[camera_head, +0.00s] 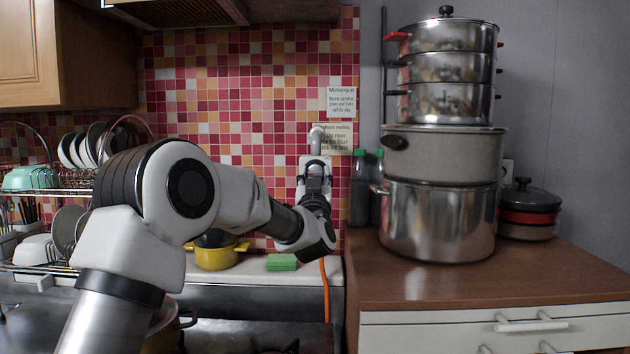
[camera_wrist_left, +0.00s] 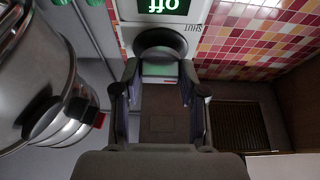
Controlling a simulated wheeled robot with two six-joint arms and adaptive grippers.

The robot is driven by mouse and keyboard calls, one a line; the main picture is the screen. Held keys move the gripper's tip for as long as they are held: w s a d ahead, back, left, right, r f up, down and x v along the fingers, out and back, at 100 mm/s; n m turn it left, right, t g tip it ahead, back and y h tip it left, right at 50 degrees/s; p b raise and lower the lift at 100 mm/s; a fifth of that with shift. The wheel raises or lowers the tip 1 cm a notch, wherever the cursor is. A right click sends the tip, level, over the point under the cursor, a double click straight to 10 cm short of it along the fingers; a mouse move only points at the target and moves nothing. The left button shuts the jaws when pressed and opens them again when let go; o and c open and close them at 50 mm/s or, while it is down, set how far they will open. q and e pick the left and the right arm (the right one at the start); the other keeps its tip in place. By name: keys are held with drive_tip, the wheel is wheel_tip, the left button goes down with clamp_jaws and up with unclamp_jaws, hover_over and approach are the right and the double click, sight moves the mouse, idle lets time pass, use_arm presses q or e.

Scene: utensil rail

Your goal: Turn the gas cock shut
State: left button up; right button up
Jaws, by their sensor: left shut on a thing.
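The gas cock's white housing (camera_head: 313,163) is on the tiled wall, with a grey pipe (camera_head: 317,138) above it. My left gripper (camera_head: 316,176) is in front of the housing and covers most of the cock. In the left wrist view my left gripper (camera_wrist_left: 160,82) has its two fingers on either side of the cock's dark rounded part (camera_wrist_left: 160,42), shut on the cock. A green sign reading OFF (camera_wrist_left: 165,6) and the word SHUT show upside down beside it. The exact angle of the handle is hidden between the fingers. My right gripper is not in view.
Stacked steel pots (camera_head: 440,215) stand on the wooden counter (camera_head: 440,285) right of the cock. Dark bottles (camera_head: 360,190) stand close by. A yellow pot (camera_head: 215,258), a green sponge (camera_head: 282,262) and an orange hose (camera_head: 325,290) are below. A dish rack (camera_head: 60,190) is at left.

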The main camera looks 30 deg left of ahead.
use_arm(q)
drive_tip(key=shift+f, duration=0.2)
drive_tip(key=o, duration=1.1)
drive_tip(key=v, duration=1.2)
